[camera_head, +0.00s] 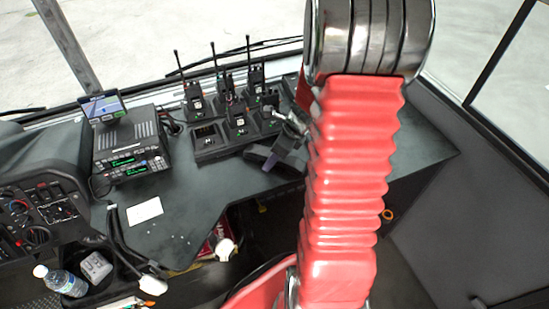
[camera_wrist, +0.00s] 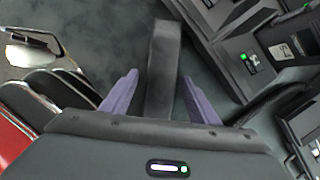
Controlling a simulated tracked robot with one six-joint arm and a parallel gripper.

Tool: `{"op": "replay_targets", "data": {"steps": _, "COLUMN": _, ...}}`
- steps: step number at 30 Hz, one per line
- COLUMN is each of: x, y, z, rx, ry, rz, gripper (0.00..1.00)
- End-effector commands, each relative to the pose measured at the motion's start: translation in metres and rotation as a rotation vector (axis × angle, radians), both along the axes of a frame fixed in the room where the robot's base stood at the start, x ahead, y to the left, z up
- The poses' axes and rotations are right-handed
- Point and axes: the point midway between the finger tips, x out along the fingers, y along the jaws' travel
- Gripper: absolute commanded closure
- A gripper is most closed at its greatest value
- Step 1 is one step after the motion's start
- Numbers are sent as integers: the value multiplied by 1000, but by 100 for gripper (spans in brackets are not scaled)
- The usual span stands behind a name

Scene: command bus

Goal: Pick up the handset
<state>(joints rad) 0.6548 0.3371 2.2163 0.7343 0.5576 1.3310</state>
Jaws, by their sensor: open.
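My gripper (camera_wrist: 160,78) is open. Its two purple fingers stand on either side of a dark, bar-shaped thing (camera_wrist: 163,60) over the grey desk, with a gap at each side. I cannot tell whether this bar is the handset. In the head view my gripper (camera_head: 268,158) is low over the desk, right of the radio charger, partly hidden by my red arm. Several black handheld radios (camera_head: 237,118) with antennas stand upright in the charger (camera_head: 208,143). Part of the charger (camera_wrist: 233,55) shows at the upper right of the wrist view.
A console radio (camera_head: 130,150) with a small screen (camera_head: 102,106) stands left on the desk. A white card (camera_head: 145,210) lies on bare desk. A bottle (camera_head: 62,281) is at lower left. A black cable (camera_wrist: 272,103) runs right of my fingers. The desk's right part is clear.

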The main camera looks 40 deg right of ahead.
Motion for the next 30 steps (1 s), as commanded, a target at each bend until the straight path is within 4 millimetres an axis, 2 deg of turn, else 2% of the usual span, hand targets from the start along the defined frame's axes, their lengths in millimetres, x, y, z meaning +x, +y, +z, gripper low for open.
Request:
{"op": "replay_targets", "data": {"steps": 23, "x": 0, "y": 1, "z": -1, "rx": 0, "ry": 0, "rz": 1, "gripper": 45}}
{"op": "replay_targets", "data": {"steps": 30, "x": 0, "y": 1, "z": -2, "rx": 0, "ry": 0, "rz": 1, "gripper": 60}}
